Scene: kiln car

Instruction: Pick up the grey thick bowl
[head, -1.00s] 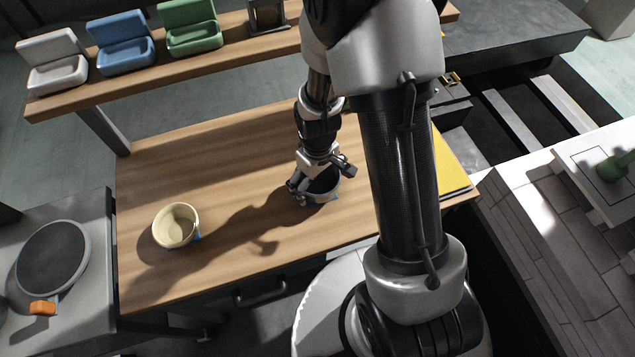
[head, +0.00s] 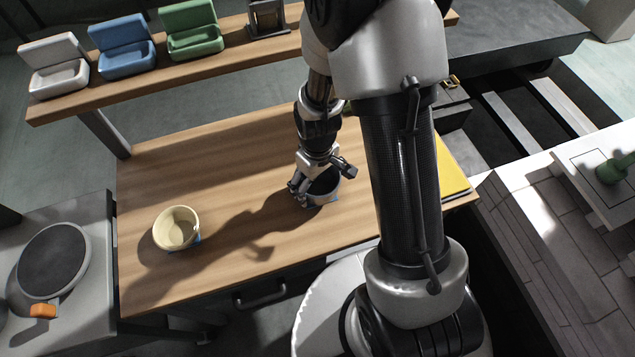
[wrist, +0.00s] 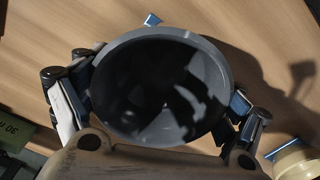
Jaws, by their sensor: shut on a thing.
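The grey bowl (head: 326,187) is at the wooden table's right half, partly hidden by my gripper in the head view. It also shows in the wrist view (wrist: 215,62), its round rim facing the camera and its inside dark. My gripper (head: 308,188) is over the bowl and shut on it. In the wrist view my gripper (wrist: 160,108) has one finger at each side of the bowl, against its outer wall. I cannot tell whether the bowl touches the table; a bit of blue shows beside its base.
A cream bowl (head: 176,228) stands to the left on the table (head: 225,160). A shelf (head: 190,72) behind holds white, blue and green open boxes. A yellow flat thing (head: 452,172) lies at the table's right. A grey stand with a dark disc (head: 52,262) is at left.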

